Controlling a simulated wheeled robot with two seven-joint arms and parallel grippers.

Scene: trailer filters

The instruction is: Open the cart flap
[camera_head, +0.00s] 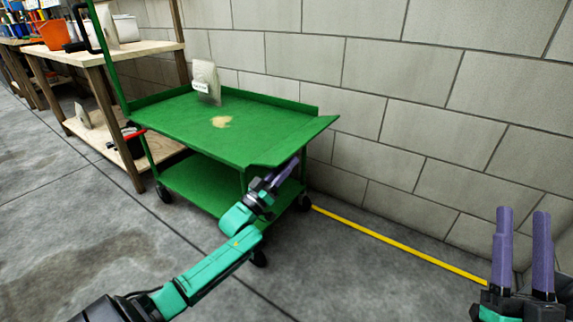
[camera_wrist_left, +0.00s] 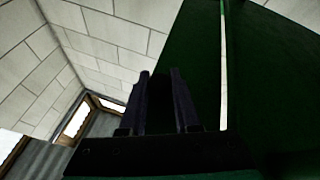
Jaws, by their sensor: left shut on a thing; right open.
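The green cart (camera_head: 185,125) stands against the block wall. Its flap (camera_head: 300,143) is the panel at the right end of the top tray, sloping outward from it. My left gripper (camera_head: 287,170) is at the flap's near lower edge, reaching from below, and is shut on the flap. In the left wrist view the dark fingers (camera_wrist_left: 162,95) are up against the green flap (camera_wrist_left: 187,45), with a thin light gap beside the cart's dark green body (camera_wrist_left: 275,75). The exact grip contact is too dark to see. My right gripper (camera_head: 520,225) is open and empty at the lower right, apart from the cart.
A wooden workbench (camera_head: 90,60) stands left of the cart. A yellow line (camera_head: 400,245) runs along the floor by the wall. The floor in front is clear.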

